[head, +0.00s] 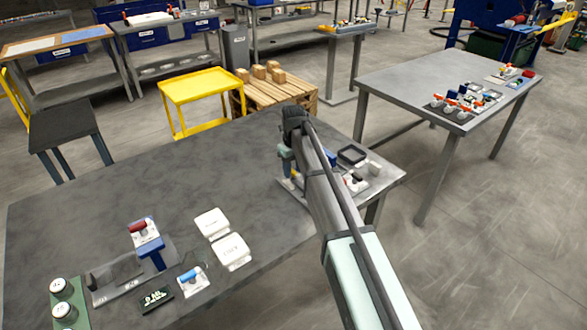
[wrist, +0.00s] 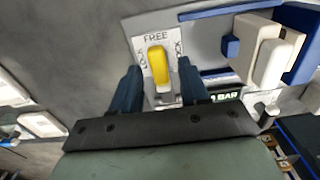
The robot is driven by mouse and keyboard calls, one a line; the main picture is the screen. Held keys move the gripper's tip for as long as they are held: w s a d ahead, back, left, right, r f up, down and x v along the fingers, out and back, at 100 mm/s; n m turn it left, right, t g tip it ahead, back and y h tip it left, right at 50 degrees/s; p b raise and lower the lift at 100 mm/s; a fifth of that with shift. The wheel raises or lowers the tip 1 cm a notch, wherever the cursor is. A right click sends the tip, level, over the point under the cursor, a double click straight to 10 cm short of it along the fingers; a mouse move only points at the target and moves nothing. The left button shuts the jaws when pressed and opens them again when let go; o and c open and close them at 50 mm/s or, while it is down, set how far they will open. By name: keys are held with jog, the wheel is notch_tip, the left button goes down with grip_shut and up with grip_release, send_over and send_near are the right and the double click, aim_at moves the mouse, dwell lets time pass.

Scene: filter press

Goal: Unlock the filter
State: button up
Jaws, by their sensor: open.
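A yellow knob (wrist: 158,68) sits on a white plate (wrist: 141,46) in the wrist view. The plate reads FREE above the knob, with smaller words to its left and right that are hard to read. The knob's long side points roughly up toward FREE, tilted slightly. My gripper (wrist: 160,76) is open, with one dark blue finger on each side of the knob. Gaps show between fingers and knob, so it is not gripped. In the head view my arm hides most of this station at the table's far right corner.
Beside the plate, a white block with blue parts (wrist: 270,55) stands close to the right finger. A dark display reading BAR (wrist: 228,97) lies beneath it. In the head view, another fixture with a blue handle (head: 151,255) and white cards (head: 232,252) occupy the table's near left.

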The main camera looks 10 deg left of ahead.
aim_at(294, 171)
notch_tip(294, 171, up, 14)
dwell(0.7)
jog(key=shift+f, duration=0.1)
